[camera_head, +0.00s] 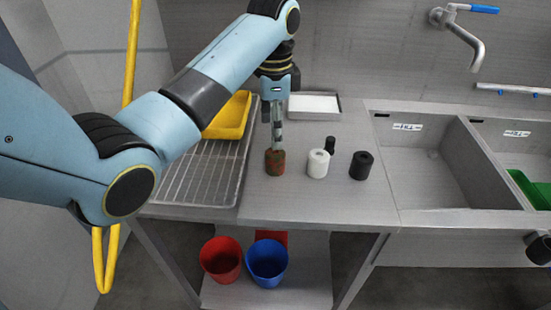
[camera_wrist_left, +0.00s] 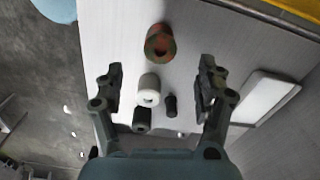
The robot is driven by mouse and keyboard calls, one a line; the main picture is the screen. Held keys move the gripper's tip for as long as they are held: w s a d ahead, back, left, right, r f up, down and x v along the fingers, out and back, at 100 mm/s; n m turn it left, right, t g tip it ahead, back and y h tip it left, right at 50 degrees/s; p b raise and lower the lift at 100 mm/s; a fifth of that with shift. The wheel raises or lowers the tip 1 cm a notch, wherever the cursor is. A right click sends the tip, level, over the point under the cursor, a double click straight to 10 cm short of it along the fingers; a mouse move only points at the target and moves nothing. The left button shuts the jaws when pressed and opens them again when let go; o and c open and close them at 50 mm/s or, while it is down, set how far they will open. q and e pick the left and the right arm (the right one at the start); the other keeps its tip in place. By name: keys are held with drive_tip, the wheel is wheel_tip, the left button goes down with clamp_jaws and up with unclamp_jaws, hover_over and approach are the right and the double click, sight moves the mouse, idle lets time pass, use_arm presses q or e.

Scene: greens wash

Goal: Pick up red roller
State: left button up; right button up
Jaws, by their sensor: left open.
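The red roller (camera_head: 275,162), a short reddish-brown cylinder with dark greenish patches, stands on the steel counter. My left gripper (camera_head: 278,138) points down at it from above, its fingers seen edge-on in the head view. In the left wrist view my left gripper (camera_wrist_left: 160,78) is open with nothing held. There the red roller (camera_wrist_left: 160,42) lies beyond the fingertips, near the top of the picture, and the white roller (camera_wrist_left: 149,88) shows between the fingers. Whether a finger touches the red roller is unclear. My right gripper cannot be made out.
Right of the red roller stand the white roller (camera_head: 318,163), a black roller (camera_head: 361,165) and a small black cylinder (camera_head: 330,145). A white tray (camera_head: 314,106) lies behind. A wire rack (camera_head: 190,178) with a yellow tray (camera_head: 232,115) is left; a sink (camera_head: 430,160) is right.

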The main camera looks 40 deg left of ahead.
sight(276, 152)
use_arm(q)
drive_tip(key=shift+w, duration=0.35)
wheel_tip(276, 152, down, 10)
drive_tip(key=shift+s+d+f+p, duration=0.1)
drive_tip(key=shift+s+p, duration=0.05)
drive_tip(key=shift+p, duration=0.3)
drive_tip(key=c, duration=1.3)
